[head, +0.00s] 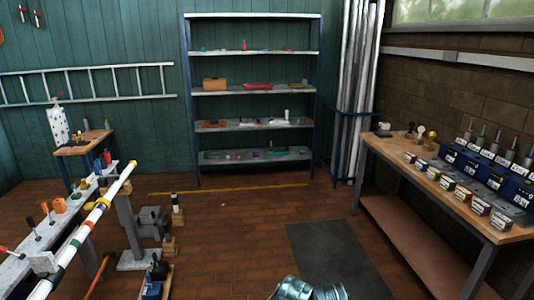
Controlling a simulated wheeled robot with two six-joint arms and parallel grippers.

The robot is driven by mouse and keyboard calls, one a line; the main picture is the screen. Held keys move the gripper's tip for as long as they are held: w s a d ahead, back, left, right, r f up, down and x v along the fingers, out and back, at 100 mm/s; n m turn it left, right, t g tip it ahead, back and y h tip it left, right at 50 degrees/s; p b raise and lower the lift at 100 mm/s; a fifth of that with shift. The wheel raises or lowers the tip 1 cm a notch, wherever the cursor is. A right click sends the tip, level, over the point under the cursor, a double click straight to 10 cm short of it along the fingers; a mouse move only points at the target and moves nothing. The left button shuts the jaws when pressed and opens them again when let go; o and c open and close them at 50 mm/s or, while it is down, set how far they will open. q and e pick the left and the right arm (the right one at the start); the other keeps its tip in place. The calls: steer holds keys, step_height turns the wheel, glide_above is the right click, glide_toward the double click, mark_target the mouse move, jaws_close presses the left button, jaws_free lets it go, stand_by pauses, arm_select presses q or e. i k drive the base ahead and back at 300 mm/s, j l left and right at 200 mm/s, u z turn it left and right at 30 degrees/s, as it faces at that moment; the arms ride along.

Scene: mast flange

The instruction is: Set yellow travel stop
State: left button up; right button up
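A long white pole (92,219) lies tilted along the left side, held on grey supports, and carries several coloured bands. Its far end is yellow (127,170), and a small yellow band (103,202) shows a little lower on it. I cannot tell which yellow part is the travel stop. Neither gripper shows in the head view. Only a rounded metallic part of my own body shows at the bottom edge.
A grey bench (58,222) with several small tools and parts stands beside the pole. A wooden workbench (450,205) with several boxes runs along the right wall. A shelf unit (252,90) stands at the back. The brick floor (235,230) between is mostly clear, with a dark mat (335,255).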

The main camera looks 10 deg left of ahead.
mark_target(88, 206)
steer(key=i+u, duration=0.3)
steer(key=i, duration=0.5)
steer(key=i+l+u, duration=0.1)
steer(key=i+u, duration=0.15)
steer(key=i, duration=0.55)
steer(key=i+u, duration=0.3)
steer(key=i, duration=0.4)
steer(key=i+l+u, duration=0.3)
steer(key=i, duration=0.45)
steer(key=i+j+u, duration=0.2)
steer(key=i+u, duration=0.65)
steer(key=i, duration=0.15)
